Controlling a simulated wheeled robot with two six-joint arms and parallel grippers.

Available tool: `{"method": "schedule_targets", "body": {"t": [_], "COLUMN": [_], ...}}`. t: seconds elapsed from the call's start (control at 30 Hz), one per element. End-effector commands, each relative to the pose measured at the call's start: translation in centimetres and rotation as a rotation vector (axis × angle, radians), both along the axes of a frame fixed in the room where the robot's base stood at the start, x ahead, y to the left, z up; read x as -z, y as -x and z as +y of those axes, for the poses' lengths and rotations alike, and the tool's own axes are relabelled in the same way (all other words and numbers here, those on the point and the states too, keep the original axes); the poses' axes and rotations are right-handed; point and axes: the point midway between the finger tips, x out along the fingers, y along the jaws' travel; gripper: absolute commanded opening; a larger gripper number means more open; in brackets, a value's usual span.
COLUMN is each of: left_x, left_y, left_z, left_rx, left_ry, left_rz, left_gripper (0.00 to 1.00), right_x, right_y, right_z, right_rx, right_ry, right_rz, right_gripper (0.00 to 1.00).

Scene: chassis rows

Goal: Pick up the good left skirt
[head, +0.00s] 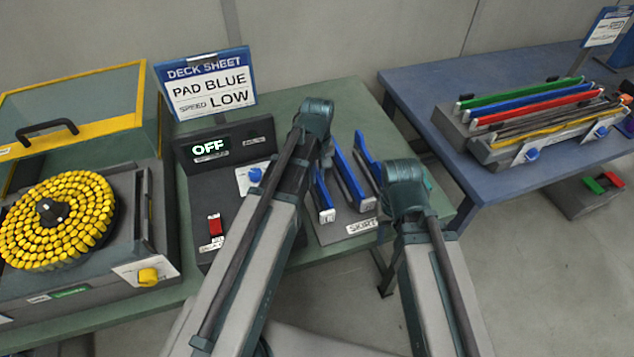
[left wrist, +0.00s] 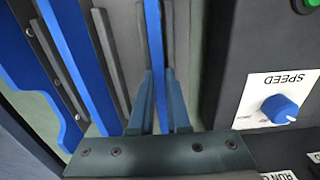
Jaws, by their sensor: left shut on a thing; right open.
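Blue skirts stand on edge in a grey rack (head: 330,236) labelled SKIRT. The leftmost skirt (head: 324,198) has a pale end and is partly hidden behind my left arm. In the left wrist view my left gripper (left wrist: 159,78) is shut on this blue skirt (left wrist: 154,35), with one finger on each side. A middle skirt (head: 347,178) and a right skirt (head: 366,158) stand beside it. In the left wrist view the outermost skirt (left wrist: 25,62) has a curved, notched edge. My right arm is right of the rack; its gripper is hidden.
Left of the rack are a control box (head: 222,165) reading OFF and a yellow-studded disc machine (head: 60,220). A sign (head: 208,85) reads PAD BLUE, SPEED LOW. A blue table (head: 480,185) at right holds coloured strips (head: 535,102). Grey dividers (left wrist: 110,60) flank the held skirt.

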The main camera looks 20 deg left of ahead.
Motion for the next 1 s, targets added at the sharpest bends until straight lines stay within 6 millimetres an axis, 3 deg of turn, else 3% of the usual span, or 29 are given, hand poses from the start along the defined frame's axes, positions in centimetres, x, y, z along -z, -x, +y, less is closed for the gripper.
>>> {"method": "schedule_targets", "body": {"t": [0.27, 0.47, 1.0], "left_x": [-0.2, -1.5, -9.0], "left_y": [0.0, 0.0, 0.0], "left_z": [0.0, 0.0, 0.0], "left_rx": [0.000, 0.000, 0.000], "left_ry": [0.000, 0.000, 0.000], "left_rz": [0.000, 0.000, 0.000], "left_gripper": [0.00, 0.00, 0.00], "right_x": [-0.2, -1.5, -9.0], "right_y": [0.0, 0.0, 0.0], "right_z": [0.0, 0.0, 0.0], "right_rx": [0.000, 0.000, 0.000], "right_ry": [0.000, 0.000, 0.000], "right_rz": [0.000, 0.000, 0.000], "right_gripper": [0.50, 0.50, 0.50]}}
